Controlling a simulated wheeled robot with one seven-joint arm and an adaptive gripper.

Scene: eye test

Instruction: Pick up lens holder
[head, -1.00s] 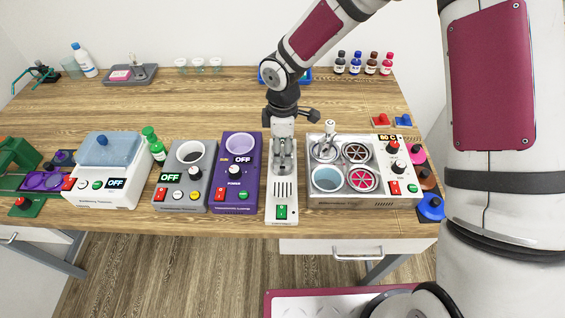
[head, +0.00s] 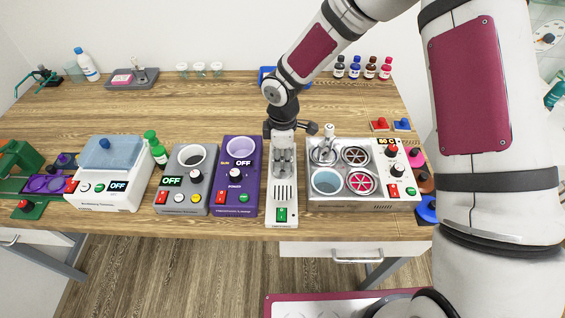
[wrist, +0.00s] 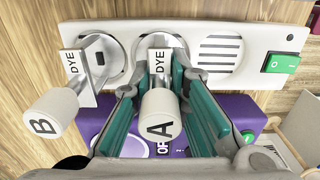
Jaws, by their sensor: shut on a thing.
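In the wrist view, my gripper (wrist: 160,105) is shut on a lens holder, which has a white round handle marked A (wrist: 160,115) and a metal bracket labelled DYE. Its green-padded fingers stand on either side of the handle. The bracket reaches into a round recess of a white unit (wrist: 285,38). A second holder with a handle marked B (wrist: 50,112) stands to the left at another recess, clear of the fingers. In the head view, my gripper (head: 283,160) is over the same white unit (head: 282,195), and hides most of both holders.
A purple device (head: 237,175) stands close on the left of the white unit. A silver heated bath (head: 310,200) with several round wells stands close on the right. Bottles (head: 355,68) stand at the back. The wooden table (head: 180,110) has free room behind the devices.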

